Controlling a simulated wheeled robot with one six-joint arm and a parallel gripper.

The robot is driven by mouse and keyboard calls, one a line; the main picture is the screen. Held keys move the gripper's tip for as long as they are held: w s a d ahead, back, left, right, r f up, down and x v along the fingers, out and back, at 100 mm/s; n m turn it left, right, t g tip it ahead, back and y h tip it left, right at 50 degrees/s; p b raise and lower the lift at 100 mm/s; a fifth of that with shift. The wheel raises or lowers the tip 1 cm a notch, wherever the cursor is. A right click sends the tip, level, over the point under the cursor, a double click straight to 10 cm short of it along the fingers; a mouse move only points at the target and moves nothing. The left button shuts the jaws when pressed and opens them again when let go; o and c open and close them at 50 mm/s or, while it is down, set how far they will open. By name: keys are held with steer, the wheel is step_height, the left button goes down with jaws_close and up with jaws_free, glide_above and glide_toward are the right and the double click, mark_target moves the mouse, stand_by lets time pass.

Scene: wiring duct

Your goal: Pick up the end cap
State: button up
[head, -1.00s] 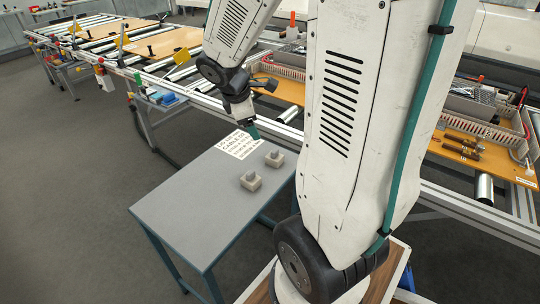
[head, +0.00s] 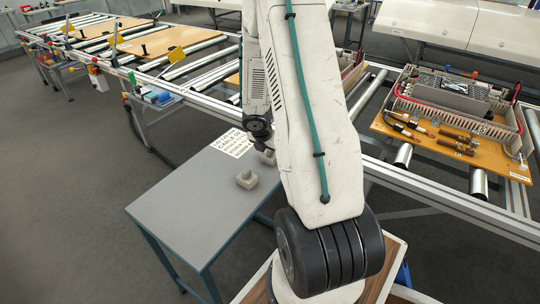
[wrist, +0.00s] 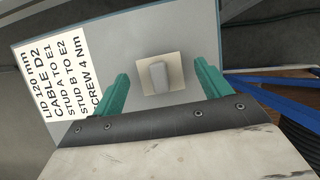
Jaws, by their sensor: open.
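In the wrist view one end cap (wrist: 172,89) lies beyond and between the green fingers of my gripper (wrist: 164,80). The fingers are spread, with nothing held. My gripper is hidden behind my arm in the head view.
A printed label (head: 232,143) lies at the table's far end, beside the cap in the wrist view. Behind it runs a roller conveyor frame (head: 440,207) with a wooden board (head: 452,141) bearing a duct and parts. The table's near half is clear.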

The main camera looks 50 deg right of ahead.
steer(key=x, duration=0.2)
steer(key=shift+d+f, duration=0.1)
steer(key=shift+f, duration=0.15)
steer(key=c, duration=1.1)
steer(key=shift+o, duration=0.2)
steer(key=shift+r, duration=0.15)
